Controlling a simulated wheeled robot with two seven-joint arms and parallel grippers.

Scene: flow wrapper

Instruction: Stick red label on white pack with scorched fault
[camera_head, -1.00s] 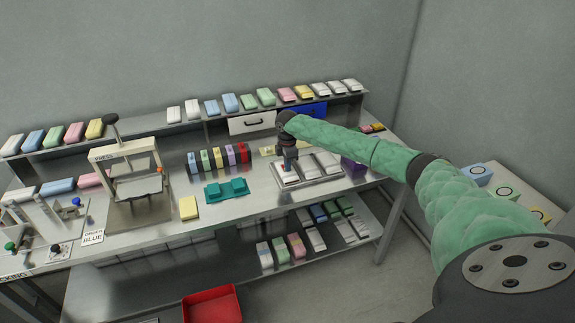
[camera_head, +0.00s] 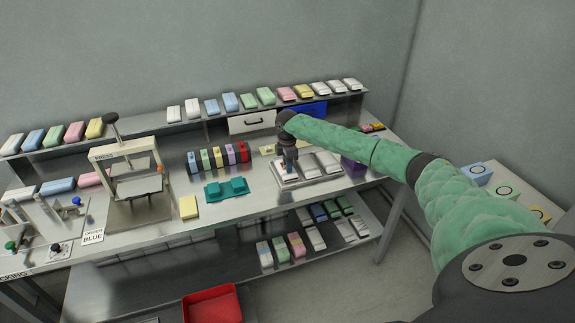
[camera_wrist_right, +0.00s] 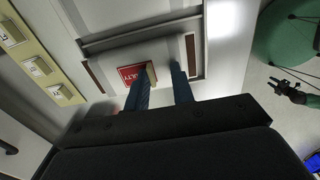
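The white pack (camera_wrist_right: 165,53) lies beneath my right gripper (camera_wrist_right: 166,82) in the right wrist view, with dark brown, scorched-looking bands at both ends. A red label (camera_wrist_right: 136,75) with white lettering lies on the pack, partly hidden by my left-hand finger. A small tan tab (camera_wrist_right: 151,73) stands at the label's edge, by that fingertip. My fingers are apart, with a bare gap between them. In the head view my right gripper (camera_head: 289,167) is over the left part of a metal tray (camera_head: 312,181) holding several white packs (camera_head: 327,161). My left gripper is out of view.
A yellow strip with white tags (camera_wrist_right: 39,68) lies beside the tray. A teal fixture (camera_head: 227,189) and a row of coloured blocks (camera_head: 218,158) stand left of it, a purple box (camera_head: 354,167) right. A shelf of packs (camera_head: 264,96) runs behind.

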